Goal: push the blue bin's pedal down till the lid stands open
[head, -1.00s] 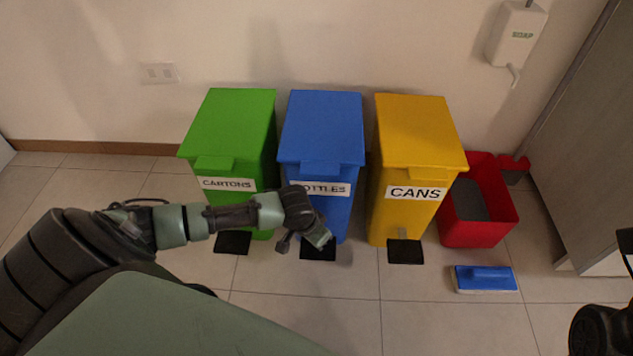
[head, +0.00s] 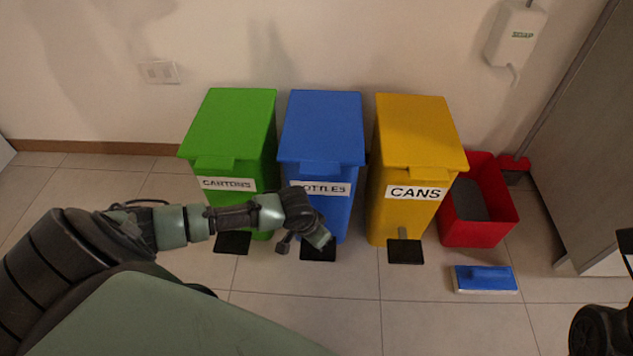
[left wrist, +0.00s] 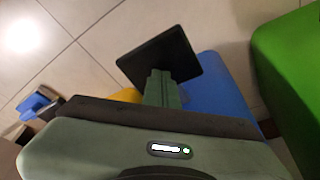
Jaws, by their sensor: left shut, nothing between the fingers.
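The blue bin (head: 322,130) stands between the other two bins, its lid shut flat. Its label is partly covered by my left arm. Its black pedal (head: 317,254) lies low at the front, partly under my gripper in the head view. The pedal (left wrist: 160,52) shows as a dark plate in the left wrist view. My left gripper (head: 324,241) is shut and empty, pointing down over the pedal. Its fingertips (left wrist: 160,74) overlap the pedal's edge; I cannot tell whether they touch.
The green bin (head: 232,128) stands close on the left and the yellow bin (head: 418,135) on the right, each with a black pedal. A red bucket (head: 480,230) and a blue brush-like block (head: 485,278) are farther right.

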